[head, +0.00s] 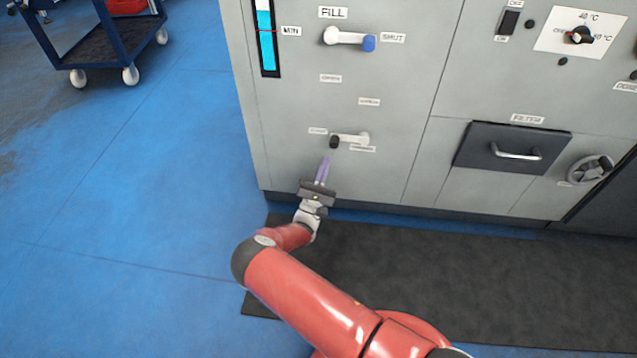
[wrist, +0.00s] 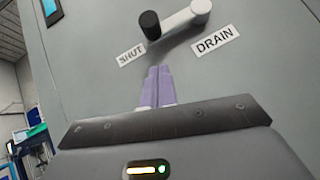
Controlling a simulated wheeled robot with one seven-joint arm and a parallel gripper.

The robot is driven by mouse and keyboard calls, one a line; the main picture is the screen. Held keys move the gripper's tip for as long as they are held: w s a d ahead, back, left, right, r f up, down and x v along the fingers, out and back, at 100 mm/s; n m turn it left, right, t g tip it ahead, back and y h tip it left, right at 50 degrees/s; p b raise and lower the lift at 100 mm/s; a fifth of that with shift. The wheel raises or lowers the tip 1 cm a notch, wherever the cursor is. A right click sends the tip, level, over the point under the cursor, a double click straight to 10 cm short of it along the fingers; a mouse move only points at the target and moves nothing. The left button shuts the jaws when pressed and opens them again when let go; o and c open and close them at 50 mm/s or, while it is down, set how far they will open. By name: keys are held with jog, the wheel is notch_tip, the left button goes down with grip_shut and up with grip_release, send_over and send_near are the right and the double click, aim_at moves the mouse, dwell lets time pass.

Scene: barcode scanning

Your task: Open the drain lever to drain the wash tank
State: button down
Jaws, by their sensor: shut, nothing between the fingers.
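The drain lever (head: 349,139) is a short white arm with a black knob (head: 334,142) on the grey machine front. It lies nearly level, its pivot at the right and its knob at the left. In the wrist view the lever (wrist: 180,19) has its knob (wrist: 150,25) just above the SHUT label (wrist: 131,54). The DRAIN label (wrist: 215,41) is below the pivot. My gripper (head: 325,160) has its purple fingers together and empty, just below the knob in the picture. The fingertips (wrist: 158,68) look apart from the lever; the exact gap cannot be told.
The FILL lever (head: 349,38) with a blue knob is above. A gauge (head: 265,40) shows blue liquid above its red line. A filter drawer (head: 512,148) and handwheel (head: 590,169) are at right. A dark mat (head: 450,280) lies in front; a blue cart (head: 95,40) stands far left.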

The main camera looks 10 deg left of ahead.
jog(key=shift+w+d+r+p, duration=0.1)
jog(key=shift+d+r+p, duration=0.2)
jog(key=shift+r, duration=0.75)
jog(key=shift+d+r+p, duration=0.15)
jog(key=shift+d+r, duration=0.25)
jog(key=shift+r, duration=0.65)
jog(key=shift+a+r+m, duration=0.1)
jog(key=shift+m, duration=0.2)
jog(key=m+g+h+p, duration=0.4)
jog(key=m+g+h, duration=0.2)
jog(key=m+g, duration=0.75)
send_near(353, 121)
jog(key=d+r+m+t, duration=0.2)
jog(key=d, duration=0.1)
jog(key=shift+w+d+r+m+g+y+b, duration=0.1)
jog(key=shift+d+r+m+g+y+b, duration=0.45)
jog(key=shift+d+r+m+g+y, duration=0.5)
jog(key=shift+w+d+r+m+g+y+b, duration=0.1)
jog(key=shift+d+r+m+g+y+b, duration=0.3)
jog(key=shift+d+m+y, duration=0.7)
jog(key=shift+s+d+r+m, duration=0.1)
jog(key=shift+d+m, duration=0.05)
jog(key=shift+m, duration=0.25)
